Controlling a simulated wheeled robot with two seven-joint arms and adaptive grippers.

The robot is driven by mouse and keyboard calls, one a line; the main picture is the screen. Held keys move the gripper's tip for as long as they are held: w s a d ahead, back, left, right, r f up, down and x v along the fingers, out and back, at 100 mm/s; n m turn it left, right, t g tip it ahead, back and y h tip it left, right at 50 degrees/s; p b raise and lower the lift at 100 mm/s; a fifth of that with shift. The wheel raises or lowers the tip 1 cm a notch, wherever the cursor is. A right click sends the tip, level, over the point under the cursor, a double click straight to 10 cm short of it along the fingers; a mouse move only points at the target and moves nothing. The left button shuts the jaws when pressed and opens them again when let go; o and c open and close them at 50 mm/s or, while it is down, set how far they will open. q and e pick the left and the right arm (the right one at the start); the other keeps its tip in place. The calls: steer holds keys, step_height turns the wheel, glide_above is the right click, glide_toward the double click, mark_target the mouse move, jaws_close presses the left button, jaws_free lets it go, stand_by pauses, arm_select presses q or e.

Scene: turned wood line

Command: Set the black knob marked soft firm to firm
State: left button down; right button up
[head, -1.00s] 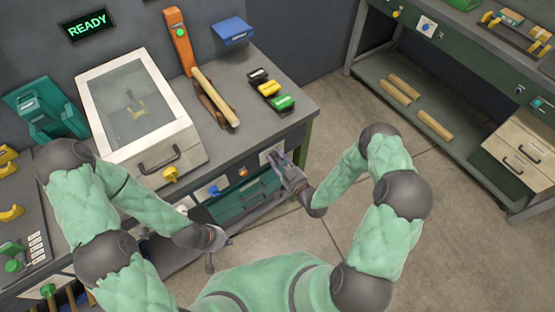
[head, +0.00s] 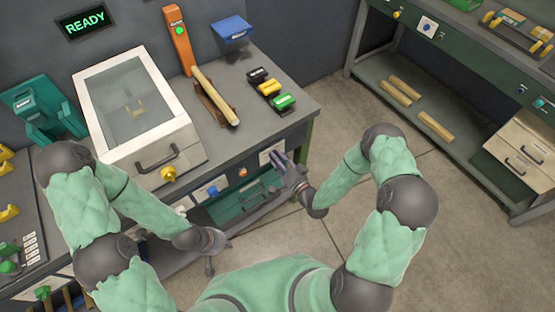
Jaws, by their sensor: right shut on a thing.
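My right gripper (head: 278,158) is at the front panel of the bench, at the right end of its row of controls. It is shut on the black knob, which the fingers hide. A pale label plate (head: 266,155) shows just left of the fingers. The marking and the knob's pointer cannot be read. My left gripper (head: 219,256) hangs low in front of the bench with its fingers apart, empty.
The same panel has a yellow knob (head: 169,174), a blue knob (head: 213,191) and a small orange control (head: 243,172). A teal drawer (head: 240,202) lies below. A clear-lidded box (head: 132,108) stands on the bench. Open floor lies to the right.

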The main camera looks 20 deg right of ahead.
steer(key=shift+w+d+r+m, duration=0.15)
steer(key=shift+m, duration=0.7)
steer(key=shift+w+d+r+m, duration=0.1)
steer(key=shift+w+d+m, duration=0.05)
steer(key=shift+m, duration=1)
steer(key=shift+d, duration=0.1)
steer(key=o, duration=1.1)
steer(key=shift+o, duration=0.2)
steer(key=shift+s+f, duration=0.1)
steer(key=shift+f, duration=0.05)
steer(key=v, duration=1.2)
